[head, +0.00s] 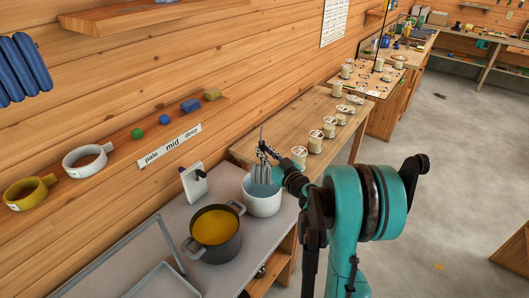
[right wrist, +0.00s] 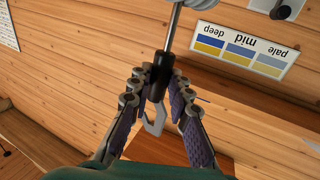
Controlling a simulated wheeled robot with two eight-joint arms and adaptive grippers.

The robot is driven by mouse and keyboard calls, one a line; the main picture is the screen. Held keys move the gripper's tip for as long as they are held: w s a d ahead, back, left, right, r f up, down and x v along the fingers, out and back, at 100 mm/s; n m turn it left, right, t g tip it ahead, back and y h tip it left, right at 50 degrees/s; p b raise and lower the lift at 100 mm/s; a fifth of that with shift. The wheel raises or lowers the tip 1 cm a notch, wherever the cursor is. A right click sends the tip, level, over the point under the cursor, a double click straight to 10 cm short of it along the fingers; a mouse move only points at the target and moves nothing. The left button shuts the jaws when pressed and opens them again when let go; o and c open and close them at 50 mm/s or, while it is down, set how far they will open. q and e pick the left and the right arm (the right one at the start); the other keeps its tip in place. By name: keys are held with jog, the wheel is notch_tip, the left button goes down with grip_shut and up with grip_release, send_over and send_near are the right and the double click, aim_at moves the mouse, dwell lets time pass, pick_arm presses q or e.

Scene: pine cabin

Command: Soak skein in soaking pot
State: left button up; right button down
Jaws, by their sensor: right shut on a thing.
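My right gripper (head: 270,155) is above the back of a white pot (head: 262,207), which looks like the soaking pot. In the right wrist view its fingers are shut on the black handle (right wrist: 158,85) of a rod with a grey metal shaft (right wrist: 174,28). A pale grey bundle (right wrist: 185,4), probably the skein, is at the far end of the rod, cut off by the frame. In the head view pale grey strands (head: 262,174) hang at the pot's mouth. I cannot tell how deep they reach. My left gripper is not in view.
A dark pot with yellow liquid (head: 216,228) stands left of the white pot on the grey counter (head: 180,215). A white device (head: 194,184) stands behind them. Several jars (head: 315,141) line the wooden bench to the right.

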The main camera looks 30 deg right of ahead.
aim_at(267, 177)
jog(key=shift+f+b, duration=5)
jog(key=shift+f, duration=0.75)
jog(key=shift+r, duration=0.1)
notch_tip(267, 177, up, 12)
jog(key=p, duration=0.9)
dwell(0.7)
